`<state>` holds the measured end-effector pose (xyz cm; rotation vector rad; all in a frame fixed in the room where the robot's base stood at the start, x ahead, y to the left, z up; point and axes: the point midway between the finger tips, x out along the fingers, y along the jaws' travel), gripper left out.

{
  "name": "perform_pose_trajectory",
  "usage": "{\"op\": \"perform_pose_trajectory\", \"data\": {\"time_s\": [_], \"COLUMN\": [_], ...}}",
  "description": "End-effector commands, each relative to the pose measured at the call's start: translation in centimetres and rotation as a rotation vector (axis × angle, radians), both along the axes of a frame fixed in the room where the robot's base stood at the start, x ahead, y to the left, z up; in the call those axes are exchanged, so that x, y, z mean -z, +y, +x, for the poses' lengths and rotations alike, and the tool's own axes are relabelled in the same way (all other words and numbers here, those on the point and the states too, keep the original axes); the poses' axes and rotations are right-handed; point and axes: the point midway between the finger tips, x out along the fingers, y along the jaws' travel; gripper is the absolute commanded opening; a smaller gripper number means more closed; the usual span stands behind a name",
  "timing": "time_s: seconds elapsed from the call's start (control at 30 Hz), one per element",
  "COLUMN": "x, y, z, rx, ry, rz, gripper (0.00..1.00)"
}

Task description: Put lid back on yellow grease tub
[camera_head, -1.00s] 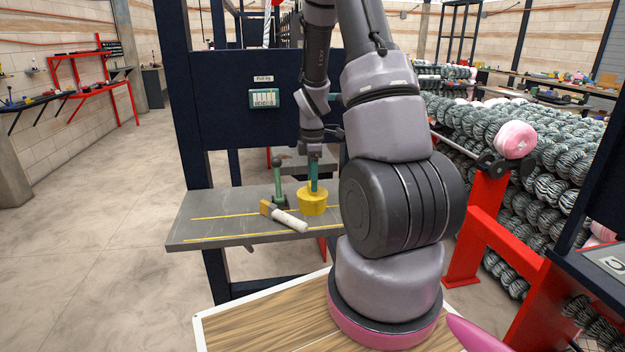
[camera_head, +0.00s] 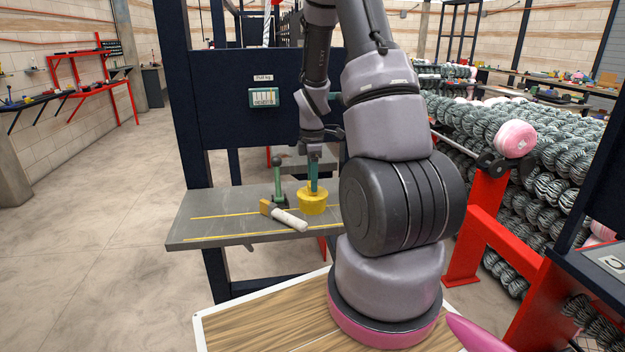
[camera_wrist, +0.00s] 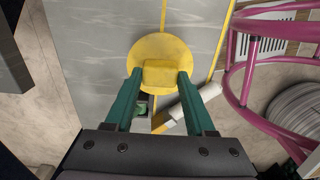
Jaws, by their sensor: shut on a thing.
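The yellow grease tub (camera_head: 312,206) stands on the grey shelf near its right side. The round yellow lid (camera_wrist: 150,52) fills the middle of the wrist view and hides the tub below it. My gripper (camera_wrist: 159,76) has its green fingers on either side of the lid's block-shaped knob (camera_wrist: 158,73), shut on it. In the head view my gripper (camera_head: 314,184) points straight down over the tub. The lid looks level and at the tub's mouth; I cannot tell whether it is fully seated.
A brush with a white handle (camera_head: 288,219) lies left of and in front of the tub. A green upright tool (camera_head: 278,180) stands close behind to the left. The grey shelf (camera_head: 215,225) has yellow lines and free room at left.

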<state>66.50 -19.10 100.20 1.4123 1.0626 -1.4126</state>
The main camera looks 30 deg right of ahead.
Motion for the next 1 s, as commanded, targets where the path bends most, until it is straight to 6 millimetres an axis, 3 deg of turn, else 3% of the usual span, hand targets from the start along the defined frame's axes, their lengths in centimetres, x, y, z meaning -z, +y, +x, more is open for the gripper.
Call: {"op": "perform_pose_trajectory", "data": {"time_s": [0.33,0.37,0.43,0.47,0.67,0.73,1.0], "x": [0.03,0.03,0.03,0.03,0.03,0.03,-0.1], "y": [0.02,0.02,0.02,0.02,0.01,0.01,0.01], "z": [0.03,0.03,0.03,0.03,0.02,0.02,0.03], "rx": [-0.001,-0.001,-0.001,-0.001,0.0,0.0,0.0], "ry": [0.0,0.0,0.0,0.0,0.0,0.0,-0.001], "rz": [0.0,0.0,0.0,0.0,0.0,0.0,0.0], "gripper": [0.02,0.59,0.85,0.9,0.9,1.0,1.0]}}
